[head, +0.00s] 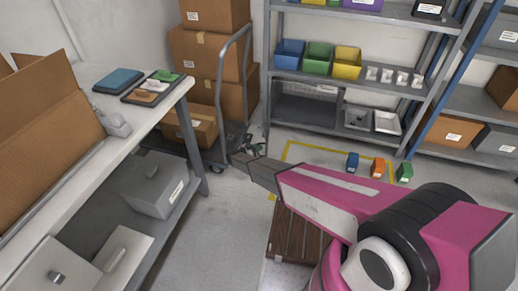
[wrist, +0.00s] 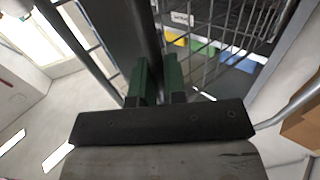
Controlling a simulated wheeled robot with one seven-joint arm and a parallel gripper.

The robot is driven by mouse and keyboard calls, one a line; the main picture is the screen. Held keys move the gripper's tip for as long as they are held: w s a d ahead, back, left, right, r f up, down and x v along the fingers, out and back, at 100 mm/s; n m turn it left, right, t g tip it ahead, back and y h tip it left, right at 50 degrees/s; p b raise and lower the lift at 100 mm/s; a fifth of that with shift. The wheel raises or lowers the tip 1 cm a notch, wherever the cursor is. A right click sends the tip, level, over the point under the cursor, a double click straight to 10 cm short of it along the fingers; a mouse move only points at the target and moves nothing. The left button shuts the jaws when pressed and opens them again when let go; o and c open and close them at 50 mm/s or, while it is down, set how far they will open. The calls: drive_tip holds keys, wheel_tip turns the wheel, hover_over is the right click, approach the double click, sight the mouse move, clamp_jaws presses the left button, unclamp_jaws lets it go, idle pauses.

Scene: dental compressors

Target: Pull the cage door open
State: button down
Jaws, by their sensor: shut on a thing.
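In the wrist view, my gripper (wrist: 158,82) has its two green fingers closed around a dark upright bar (wrist: 138,35), which looks like part of the cage door. Wire mesh of the cage (wrist: 222,42) shows to the right of the fingers, and more thin bars show to their left. In the head view, my arm reaches from the lower right toward the middle, with its end near the trolley. The cage door cannot be made out there. How far the door stands open cannot be told.
A workbench (head: 87,146) with an open carton (head: 45,135) runs along the left. A hand trolley (head: 219,85) with stacked cardboard boxes (head: 207,53) stands at the back. Shelving (head: 340,82) with coloured bins is behind. A brown slatted pallet (head: 292,237) lies under my arm.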

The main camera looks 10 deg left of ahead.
drive_tip(key=c, duration=1.2)
unclamp_jaws()
drive_tip(key=shift+w, duration=0.15)
drive_tip(key=shift+v, duration=3.8)
